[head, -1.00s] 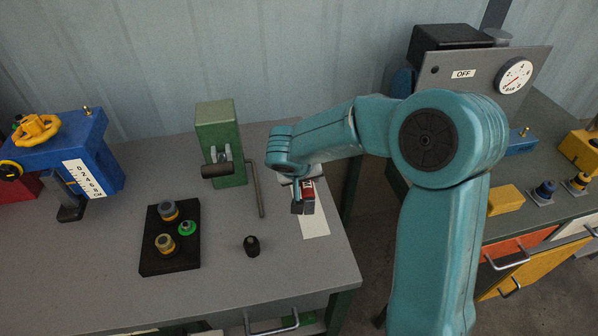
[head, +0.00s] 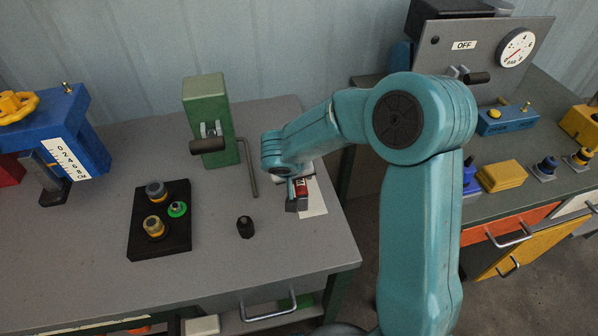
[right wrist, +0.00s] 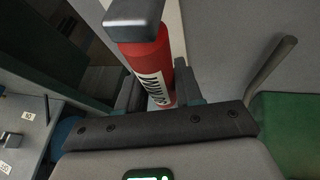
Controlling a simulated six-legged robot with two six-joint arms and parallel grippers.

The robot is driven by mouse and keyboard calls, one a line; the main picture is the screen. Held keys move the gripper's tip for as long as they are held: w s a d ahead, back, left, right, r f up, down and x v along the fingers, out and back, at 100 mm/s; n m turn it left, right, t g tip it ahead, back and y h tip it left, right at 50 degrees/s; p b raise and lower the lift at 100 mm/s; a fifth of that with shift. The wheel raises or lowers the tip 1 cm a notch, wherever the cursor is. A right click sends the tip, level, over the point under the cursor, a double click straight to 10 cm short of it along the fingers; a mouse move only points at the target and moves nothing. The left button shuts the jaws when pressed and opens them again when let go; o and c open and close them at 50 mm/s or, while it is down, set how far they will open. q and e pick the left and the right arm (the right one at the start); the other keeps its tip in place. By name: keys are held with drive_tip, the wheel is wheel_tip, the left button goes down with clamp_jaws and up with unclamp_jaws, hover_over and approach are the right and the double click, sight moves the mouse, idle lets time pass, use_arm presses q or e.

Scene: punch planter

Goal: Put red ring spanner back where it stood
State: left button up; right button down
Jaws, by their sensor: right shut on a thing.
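My right gripper (head: 299,197) is shut on the red ring spanner (head: 302,187), over the right part of the grey bench. In the right wrist view the spanner (right wrist: 149,65) shows as a red body with a white lettered label and a dark grey end, between my right fingers (right wrist: 158,98). Its ring is not clearly seen. A pale rectangular patch (head: 314,203) lies on the bench under and beside the gripper. I cannot tell whether the spanner touches the bench. My left gripper is not in view.
Left of the gripper stand a green block with a crank (head: 207,110), a small black knob (head: 245,227) and a black tray (head: 180,240) with several fittings. A blue gauge device (head: 62,130) is at far left. A second bench (head: 478,215) is at right, across a gap.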

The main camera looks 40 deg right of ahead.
drive_tip(key=shift+s+r, duration=0.1)
idle(0.3)
drive_tip(key=shift+f+b, duration=0.35)
drive_tip(key=shift+b, duration=0.05)
drive_tip(key=c, duration=0.7)
unclamp_jaws()
drive_tip(key=shift+o, duration=0.2)
drive_tip(key=p+v, duration=0.1)
drive_tip(key=v, duration=1.5)
drive_tip(key=shift+r, duration=0.25)
drive_tip(key=shift+a, duration=0.1)
